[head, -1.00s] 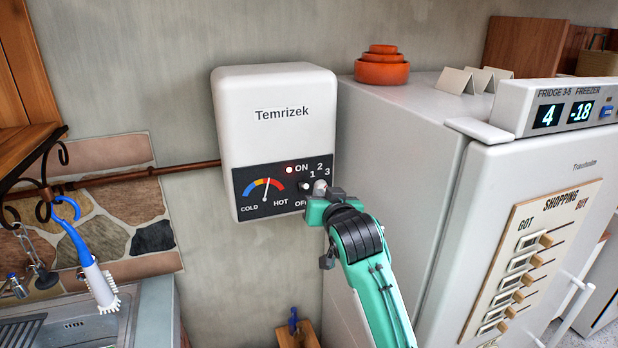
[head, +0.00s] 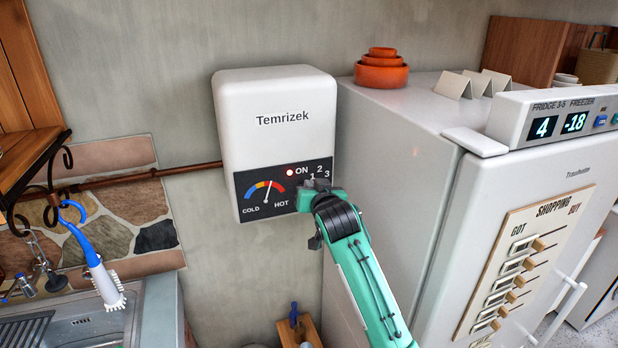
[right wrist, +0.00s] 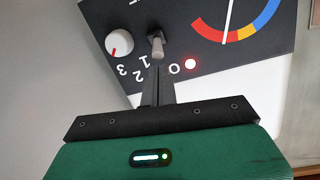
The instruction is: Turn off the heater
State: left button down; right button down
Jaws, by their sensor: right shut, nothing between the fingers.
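The heater (head: 275,105) is a white wall box marked Temrizek, with a dark panel holding a cold-to-hot gauge (head: 262,195). In that view the panel is upside down, with a small grey toggle switch (right wrist: 156,44) and a white round knob (right wrist: 119,43) with a red mark. My right gripper (head: 306,189) is shut and empty, hiding switch and knob in the head view. Its fingertips (right wrist: 157,72) are close to the switch lever; contact is unclear. My left gripper is out of view.
A white fridge (head: 400,160) stands close to the right of the heater, with orange bowls (head: 381,75) on top. A copper pipe (head: 150,174) runs to the heater's left. A blue-handled brush (head: 95,270) hangs over the sink at the left.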

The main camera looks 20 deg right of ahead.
jog(key=shift+w+f+p, duration=0.2)
jog(key=shift+w+p, duration=0.1)
jog(key=shift+w, duration=0.7)
